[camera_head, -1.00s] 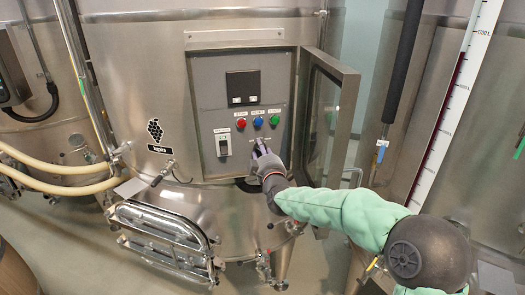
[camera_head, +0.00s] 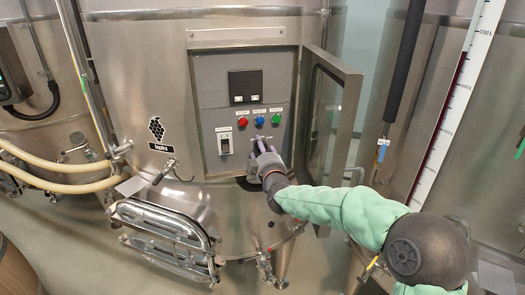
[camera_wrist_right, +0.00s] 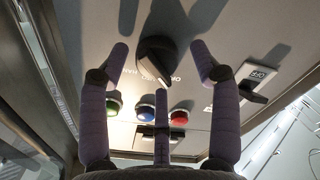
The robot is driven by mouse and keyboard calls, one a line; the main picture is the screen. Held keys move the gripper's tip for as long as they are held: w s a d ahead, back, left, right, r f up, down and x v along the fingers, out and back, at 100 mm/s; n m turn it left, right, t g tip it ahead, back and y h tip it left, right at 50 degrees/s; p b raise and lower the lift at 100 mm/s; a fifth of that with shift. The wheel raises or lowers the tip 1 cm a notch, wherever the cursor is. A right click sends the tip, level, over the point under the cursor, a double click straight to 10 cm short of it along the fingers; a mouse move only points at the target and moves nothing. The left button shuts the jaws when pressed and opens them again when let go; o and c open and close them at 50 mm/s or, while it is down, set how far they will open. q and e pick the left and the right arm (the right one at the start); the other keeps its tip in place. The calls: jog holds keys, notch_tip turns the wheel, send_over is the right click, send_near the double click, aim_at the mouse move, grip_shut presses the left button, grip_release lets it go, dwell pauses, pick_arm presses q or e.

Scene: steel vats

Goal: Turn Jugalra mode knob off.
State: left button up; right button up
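The Jugalra mode knob (camera_wrist_right: 155,60) is a dark pointed knob on the grey control panel (camera_head: 212,106), with white lettering beside it. In the head view my right gripper covers it. My right gripper (camera_head: 260,147) is at the lower right of the panel, its purple-grey fingers pointing at the panel. In the right wrist view, the two outer fingers stand apart on either side of the knob, and a third finger is below it. Gaps show between the fingers and the knob, so the gripper is open. My left gripper is out of view.
Red (camera_head: 243,122), blue (camera_head: 260,121) and green (camera_head: 276,119) buttons sit just above my right gripper. A white-plated switch (camera_head: 225,144) is to its left. The open glazed cabinet door (camera_head: 327,120) stands close on the right. A hinged steel hatch (camera_head: 165,236) is below left.

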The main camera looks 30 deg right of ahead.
jog(key=shift+d+f, duration=0.1)
jog(key=v, duration=1.2)
dwell(0.5)
